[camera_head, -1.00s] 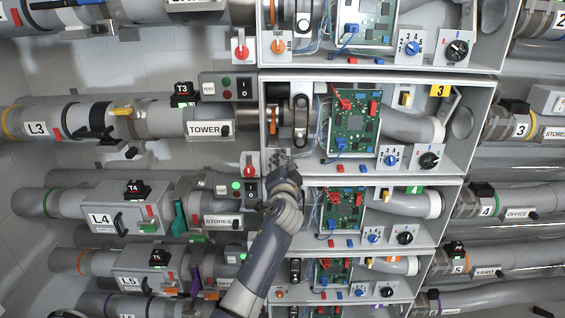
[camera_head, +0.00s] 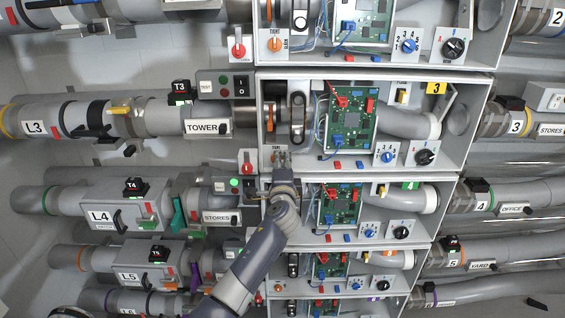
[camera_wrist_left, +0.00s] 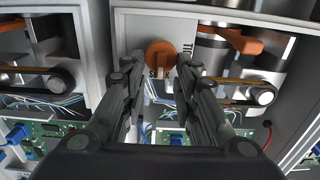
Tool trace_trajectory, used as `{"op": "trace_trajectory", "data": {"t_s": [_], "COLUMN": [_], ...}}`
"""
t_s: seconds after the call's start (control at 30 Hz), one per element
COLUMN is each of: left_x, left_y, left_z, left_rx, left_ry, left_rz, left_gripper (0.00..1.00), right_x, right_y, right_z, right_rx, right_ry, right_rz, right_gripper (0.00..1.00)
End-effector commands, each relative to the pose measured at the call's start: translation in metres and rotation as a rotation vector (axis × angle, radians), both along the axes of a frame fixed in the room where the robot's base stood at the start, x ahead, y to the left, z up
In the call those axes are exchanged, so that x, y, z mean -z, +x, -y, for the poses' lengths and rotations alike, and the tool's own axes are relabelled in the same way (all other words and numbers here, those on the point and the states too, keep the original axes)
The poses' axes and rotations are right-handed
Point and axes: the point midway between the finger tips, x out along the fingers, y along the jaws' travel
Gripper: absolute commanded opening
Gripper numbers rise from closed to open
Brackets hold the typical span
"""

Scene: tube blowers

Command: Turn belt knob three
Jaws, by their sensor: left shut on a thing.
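Belt knob three is an orange round knob (camera_wrist_left: 160,55) with a raised grip bar, on the grey panel of the box with the yellow 3 tag (camera_head: 436,88). In the left wrist view it sits between the fingertips of my left gripper (camera_wrist_left: 158,66), which is shut on it. Part of a printed word shows beside the knob. In the head view my left gripper (camera_head: 282,158) covers the knob at the lower left corner of box three. My right gripper is in neither view.
Box three holds a green circuit board (camera_head: 348,118), a blue knob (camera_head: 387,157) and a black knob (camera_head: 425,157). A red-handled switch (camera_head: 248,168) is just left of my gripper. Box four (camera_head: 445,195) lies directly below, behind my arm.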

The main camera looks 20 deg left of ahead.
Motion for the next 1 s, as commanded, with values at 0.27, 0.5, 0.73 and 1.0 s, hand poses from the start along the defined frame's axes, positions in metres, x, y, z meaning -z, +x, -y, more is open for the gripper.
{"op": "trace_trajectory", "data": {"t_s": [0.27, 0.5, 0.73, 1.0], "left_x": [-0.0028, -0.0032, -0.0019, 0.0], "left_y": [0.0005, 0.0005, 0.0003, -0.0078], "left_z": [-0.0014, -0.0015, -0.0008, 0.0023], "left_rx": [-0.002, -0.002, -0.001, 0.001], "left_ry": [0.017, 0.016, 0.014, 0.013], "left_rz": [0.0, 0.002, -0.001, -0.002], "left_gripper": [0.04, 0.32, 0.35, 0.35], "right_x": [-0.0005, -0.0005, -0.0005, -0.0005], "right_y": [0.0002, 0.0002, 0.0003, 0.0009], "right_z": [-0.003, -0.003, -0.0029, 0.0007], "right_rx": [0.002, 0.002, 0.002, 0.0], "right_ry": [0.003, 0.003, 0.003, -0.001], "right_rz": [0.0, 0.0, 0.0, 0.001], "right_gripper": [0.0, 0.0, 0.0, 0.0]}}
